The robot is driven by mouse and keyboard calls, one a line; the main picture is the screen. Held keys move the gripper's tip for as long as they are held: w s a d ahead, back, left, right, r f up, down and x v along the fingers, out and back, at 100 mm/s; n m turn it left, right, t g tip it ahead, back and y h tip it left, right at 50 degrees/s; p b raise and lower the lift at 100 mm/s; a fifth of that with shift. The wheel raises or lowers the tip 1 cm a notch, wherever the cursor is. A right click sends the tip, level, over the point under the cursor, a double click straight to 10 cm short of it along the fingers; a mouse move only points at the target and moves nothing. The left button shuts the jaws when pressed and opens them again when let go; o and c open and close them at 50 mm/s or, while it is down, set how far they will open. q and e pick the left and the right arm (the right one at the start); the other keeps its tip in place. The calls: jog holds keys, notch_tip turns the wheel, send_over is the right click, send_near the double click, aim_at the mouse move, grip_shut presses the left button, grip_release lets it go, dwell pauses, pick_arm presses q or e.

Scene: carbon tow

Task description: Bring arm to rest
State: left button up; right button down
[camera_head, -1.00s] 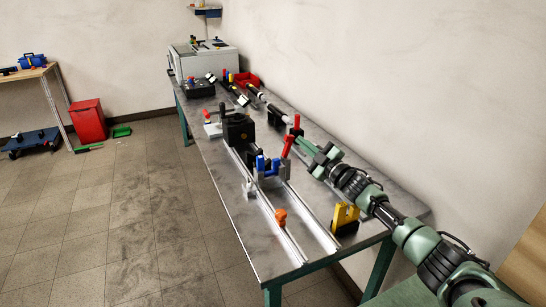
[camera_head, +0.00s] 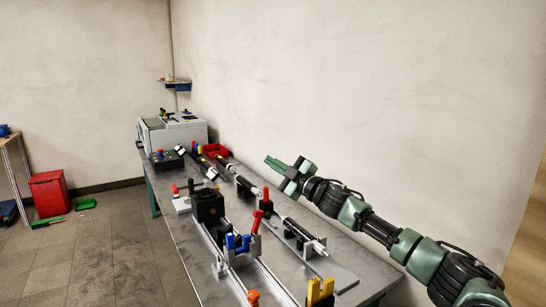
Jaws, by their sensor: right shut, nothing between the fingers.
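My right arm comes in from the lower right, green and black. Its right gripper (camera_head: 278,168) is shut and empty, raised above the back edge of the grey metal workbench (camera_head: 178,227), in front of the wall. It touches nothing that I can see. Below it on the bench is a red-handled clamp (camera_head: 266,202) near a black and silver rod tool (camera_head: 302,233) on a plate. My left gripper is not in view.
A black block (camera_head: 208,206) on rails and a blue fixture (camera_head: 240,242) stand on the bench. A yellow holder (camera_head: 320,291) is at the near end. A grey machine (camera_head: 172,136) stands at the far end. A red bin (camera_head: 48,194) is on the floor at left.

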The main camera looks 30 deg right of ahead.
jog(key=shift+r, duration=0.65)
jog(key=shift+r, duration=0.1)
